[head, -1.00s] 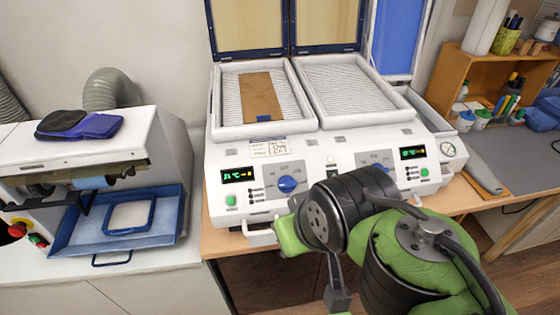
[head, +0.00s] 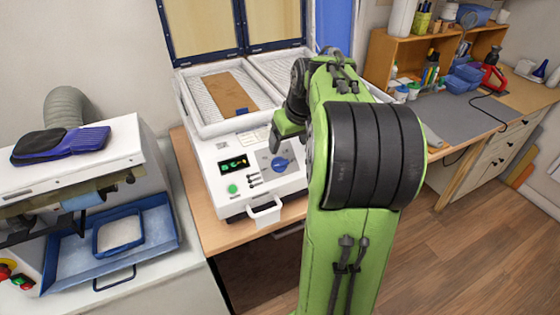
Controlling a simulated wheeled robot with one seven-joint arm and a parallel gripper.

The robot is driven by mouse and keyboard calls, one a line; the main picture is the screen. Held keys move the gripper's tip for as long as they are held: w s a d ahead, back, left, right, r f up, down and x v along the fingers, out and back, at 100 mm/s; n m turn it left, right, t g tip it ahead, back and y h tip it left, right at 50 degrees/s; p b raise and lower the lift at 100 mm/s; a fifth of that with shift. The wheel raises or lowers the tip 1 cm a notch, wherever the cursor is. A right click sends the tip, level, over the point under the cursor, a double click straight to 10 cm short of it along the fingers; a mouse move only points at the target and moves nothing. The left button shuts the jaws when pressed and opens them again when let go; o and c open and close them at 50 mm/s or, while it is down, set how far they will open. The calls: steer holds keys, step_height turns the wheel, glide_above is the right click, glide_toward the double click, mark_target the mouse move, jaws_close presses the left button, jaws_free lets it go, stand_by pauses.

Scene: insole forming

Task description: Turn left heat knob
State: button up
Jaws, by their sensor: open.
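The left heat knob (head: 281,164) is a blue dial on a grey panel at the front of the white forming machine (head: 218,200). It is in plain view in the head view. My gripper (head: 289,146) hangs just above the knob, partly hidden by my own arm. Its jaws are open and no object shows between them. I cannot tell whether a fingertip touches the panel. The left display (head: 233,164) glows green, but its digits are too blurred to read. My arm hides the right half of the control panel, with the right knob.
A brown insole sheet (head: 232,92) lies on the machine's left bed. A white front handle (head: 264,212) juts out below the panel. A grinder with a blue tray (head: 165,245) stands at left. A wooden shelf (head: 388,55) and grey mat (head: 470,120) are at right.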

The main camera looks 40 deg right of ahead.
mark_target(281, 161)
steer(key=x, duration=0.9)
steer(key=shift+w+a+f, duration=0.1)
steer(key=shift+w+a, duration=0.05)
steer(key=shift+c, duration=0.4)
steer(key=c, duration=1)
